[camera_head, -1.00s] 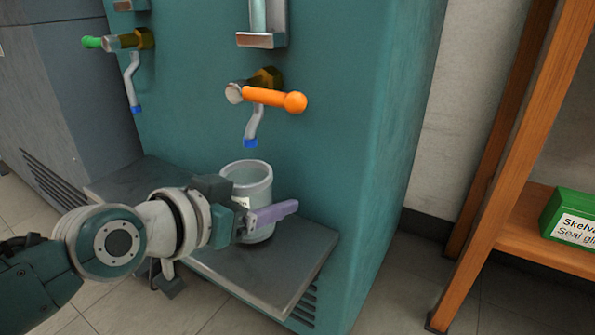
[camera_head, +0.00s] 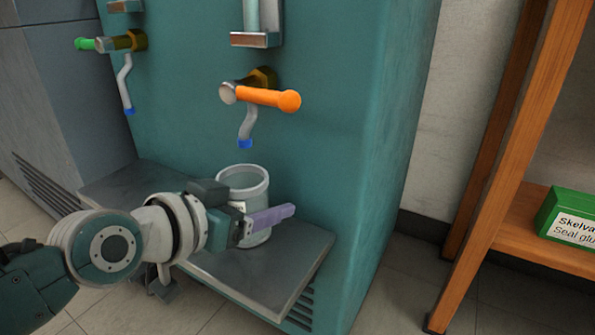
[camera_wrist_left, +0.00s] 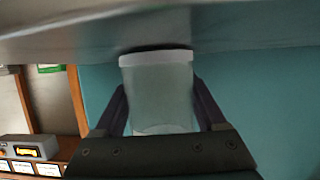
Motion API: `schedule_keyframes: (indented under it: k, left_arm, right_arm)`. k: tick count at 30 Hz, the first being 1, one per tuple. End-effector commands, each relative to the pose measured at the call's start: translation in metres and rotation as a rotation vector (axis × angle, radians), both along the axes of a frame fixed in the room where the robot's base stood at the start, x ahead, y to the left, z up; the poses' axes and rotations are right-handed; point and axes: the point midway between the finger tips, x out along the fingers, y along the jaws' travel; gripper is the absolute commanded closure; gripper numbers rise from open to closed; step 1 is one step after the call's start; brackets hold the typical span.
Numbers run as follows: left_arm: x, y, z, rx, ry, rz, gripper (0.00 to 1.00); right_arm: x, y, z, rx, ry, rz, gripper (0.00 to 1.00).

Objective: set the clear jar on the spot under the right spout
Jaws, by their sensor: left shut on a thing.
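The clear jar (camera_head: 257,187) stands upright over the metal shelf, below the right spout (camera_head: 246,138) with its blue tip and orange lever. The jar's open mouth is almost straight under that tip in the head view. My left gripper (camera_head: 256,222) is shut on the jar from the front, with a purple finger along its right side. In the left wrist view the jar (camera_wrist_left: 157,92) sits between both dark fingers, its white-edged end close to the shelf. I cannot tell whether it touches. The spot under it is hidden. My right gripper is out of view.
The metal shelf (camera_head: 285,268) juts from the teal cabinet (camera_head: 345,120) and has bare room on both sides of the jar. A left spout (camera_head: 126,88) with a green lever hangs further left. A wooden rack (camera_head: 490,165) with a green box (camera_head: 568,215) stands at right.

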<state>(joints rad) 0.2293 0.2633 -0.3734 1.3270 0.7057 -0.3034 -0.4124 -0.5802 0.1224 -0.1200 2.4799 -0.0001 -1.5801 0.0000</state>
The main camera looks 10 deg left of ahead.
Motion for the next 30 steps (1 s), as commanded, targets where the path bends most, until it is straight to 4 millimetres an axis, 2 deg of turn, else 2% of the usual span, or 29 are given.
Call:
schedule_keyframes:
  k: [5,6,13,20,23,30]
  left_arm:
    - [0.000,0.000,-0.002,0.000,-0.001,0.000,0.85]
    - [0.000,0.000,-0.002,0.000,-0.001,0.000,0.26]
    - [0.000,0.000,-0.002,0.000,0.000,0.000,0.00]
    - [-0.001,0.000,-0.002,0.000,0.001,0.000,0.00]
    - [-0.007,0.003,0.003,0.002,0.002,0.000,0.00]
    - [-0.046,0.019,0.024,0.003,0.004,-0.002,0.00]
  right_arm:
    - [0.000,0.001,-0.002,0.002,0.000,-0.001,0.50]
    - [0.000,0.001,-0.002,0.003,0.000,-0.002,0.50]
    - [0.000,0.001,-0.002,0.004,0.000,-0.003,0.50]
    - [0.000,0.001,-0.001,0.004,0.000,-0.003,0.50]
    - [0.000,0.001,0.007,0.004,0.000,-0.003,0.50]
    - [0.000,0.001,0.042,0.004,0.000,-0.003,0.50]
